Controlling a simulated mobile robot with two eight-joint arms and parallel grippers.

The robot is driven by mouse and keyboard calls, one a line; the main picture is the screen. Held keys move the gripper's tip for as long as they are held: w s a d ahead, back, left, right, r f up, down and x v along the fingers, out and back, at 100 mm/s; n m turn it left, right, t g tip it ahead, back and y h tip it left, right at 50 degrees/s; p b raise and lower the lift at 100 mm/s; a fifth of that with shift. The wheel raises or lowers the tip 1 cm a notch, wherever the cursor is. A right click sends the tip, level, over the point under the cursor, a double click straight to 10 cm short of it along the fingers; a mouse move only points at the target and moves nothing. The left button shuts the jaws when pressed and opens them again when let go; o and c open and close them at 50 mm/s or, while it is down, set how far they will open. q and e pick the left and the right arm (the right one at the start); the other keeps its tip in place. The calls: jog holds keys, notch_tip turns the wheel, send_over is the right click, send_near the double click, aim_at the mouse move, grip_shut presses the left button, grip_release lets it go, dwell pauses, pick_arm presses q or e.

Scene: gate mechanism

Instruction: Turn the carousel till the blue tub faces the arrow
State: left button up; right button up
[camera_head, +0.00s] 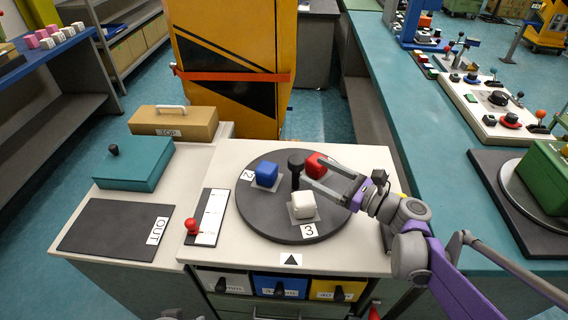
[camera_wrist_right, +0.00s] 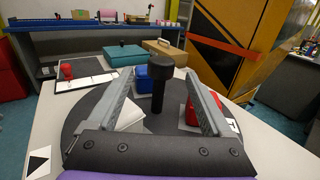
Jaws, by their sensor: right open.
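The carousel (camera_head: 262,217) is a dark round disc on a pale counter. The blue tub (camera_head: 266,173) sits at its left rear, by label 2. The white tub (camera_head: 303,205) is at the front by label 3, the side nearest the black arrow (camera_head: 291,260). The red tub (camera_head: 315,164) is at the rear right, partly behind my gripper. A black knobbed post (camera_wrist_right: 158,88) stands up from the disc. My right gripper (camera_head: 304,178) is open, its fingers pointing at the post from the right; contact cannot be told. My left gripper is not in view.
Left of the disc are a red-knobbed slider panel (camera_head: 209,217), a teal lidded box (camera_head: 133,165) and a black OUT mat (camera_head: 117,230). A tan box with a handle (camera_head: 173,124) is behind. Labelled drawers (camera_head: 281,285) are below the front edge.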

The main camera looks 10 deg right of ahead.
aim_at(289, 157)
jog(key=x, duration=1)
jog(key=shift+w, duration=0.2)
jog(key=shift+c, duration=0.3)
grip_shut()
